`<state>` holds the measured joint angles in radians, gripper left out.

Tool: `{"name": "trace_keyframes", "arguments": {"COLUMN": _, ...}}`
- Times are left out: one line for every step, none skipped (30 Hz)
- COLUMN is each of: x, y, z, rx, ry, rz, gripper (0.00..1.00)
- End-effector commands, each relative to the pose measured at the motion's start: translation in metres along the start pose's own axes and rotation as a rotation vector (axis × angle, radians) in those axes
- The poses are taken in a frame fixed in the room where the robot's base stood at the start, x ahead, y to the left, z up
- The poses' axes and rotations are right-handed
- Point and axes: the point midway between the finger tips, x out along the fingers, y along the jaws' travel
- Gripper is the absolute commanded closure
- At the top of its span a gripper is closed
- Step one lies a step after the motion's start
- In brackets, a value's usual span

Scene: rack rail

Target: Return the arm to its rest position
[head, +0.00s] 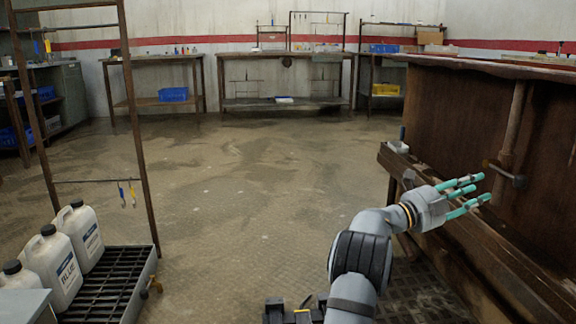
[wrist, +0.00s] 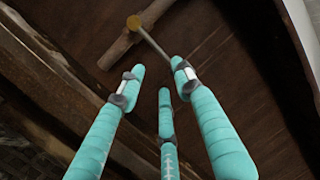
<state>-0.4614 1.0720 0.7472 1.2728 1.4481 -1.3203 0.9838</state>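My gripper (head: 474,194) is at the right of the head view, with its teal fingers pointing right toward the rusty brown panel of the bench. Its fingers are spread apart and nothing is between them. In the wrist view my gripper (wrist: 158,85) shows its three fingers separated and empty. My arm reaches up and to the right from the bottom of the head view, bent at the dark joint. The fingers appear close above the wooden ledge (head: 500,262); whether they touch it is unclear.
White jugs (head: 52,262) stand on a rack (head: 105,285) at left. The middle floor is clear. Benches line the back wall.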

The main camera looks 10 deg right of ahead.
Motion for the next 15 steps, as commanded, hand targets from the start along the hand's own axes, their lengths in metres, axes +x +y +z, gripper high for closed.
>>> {"name": "trace_keyframes", "arguments": {"x": 0.006, "y": 0.0, "z": -0.001, "rx": 0.001, "ry": 0.002, "rz": 0.0, "gripper": 0.66}}
{"name": "trace_keyframes", "arguments": {"x": 0.01, "y": 0.0, "z": -0.001, "rx": 0.001, "ry": 0.003, "rz": 0.0, "gripper": 0.66}}
{"name": "trace_keyframes", "arguments": {"x": 0.016, "y": 0.0, "z": -0.001, "rx": 0.0, "ry": 0.004, "rz": -0.001, "gripper": 0.66}}
{"name": "trace_keyframes", "arguments": {"x": 0.021, "y": 0.0, "z": -0.001, "rx": 0.001, "ry": 0.004, "rz": 0.0, "gripper": 0.66}}
{"name": "trace_keyframes", "arguments": {"x": 0.027, "y": 0.0, "z": -0.002, "rx": 0.002, "ry": 0.005, "rz": 0.0, "gripper": 0.66}}
{"name": "trace_keyframes", "arguments": {"x": 0.034, "y": 0.0, "z": -0.002, "rx": 0.001, "ry": 0.004, "rz": -0.001, "gripper": 0.66}}
{"name": "trace_keyframes", "arguments": {"x": 0.04, "y": 0.0, "z": -0.001, "rx": 0.001, "ry": 0.004, "rz": -0.001, "gripper": 0.66}}
{"name": "trace_keyframes", "arguments": {"x": 0.046, "y": 0.0, "z": -0.002, "rx": 0.001, "ry": 0.004, "rz": -0.001, "gripper": 0.66}}
{"name": "trace_keyframes", "arguments": {"x": 0.054, "y": 0.0, "z": -0.001, "rx": 0.001, "ry": 0.003, "rz": -0.001, "gripper": 0.66}}
{"name": "trace_keyframes", "arguments": {"x": 0.06, "y": 0.0, "z": -0.001, "rx": 0.0, "ry": 0.003, "rz": -0.001, "gripper": 0.66}}
{"name": "trace_keyframes", "arguments": {"x": 0.066, "y": 0.0, "z": -0.001, "rx": 0.001, "ry": 0.004, "rz": -0.001, "gripper": 0.66}}
{"name": "trace_keyframes", "arguments": {"x": 0.074, "y": 0.0, "z": -0.001, "rx": 0.001, "ry": 0.003, "rz": -0.001, "gripper": 0.66}}
{"name": "trace_keyframes", "arguments": {"x": 0.079, "y": 0.0, "z": -0.001, "rx": 0.001, "ry": 0.003, "rz": -0.001, "gripper": 0.66}}
{"name": "trace_keyframes", "arguments": {"x": 0.084, "y": 0.0, "z": -0.001, "rx": 0.001, "ry": 0.003, "rz": -0.001, "gripper": 0.66}}
{"name": "trace_keyframes", "arguments": {"x": 0.09, "y": 0.0, "z": -0.001, "rx": 0.0, "ry": 0.002, "rz": -0.001, "gripper": 0.66}}
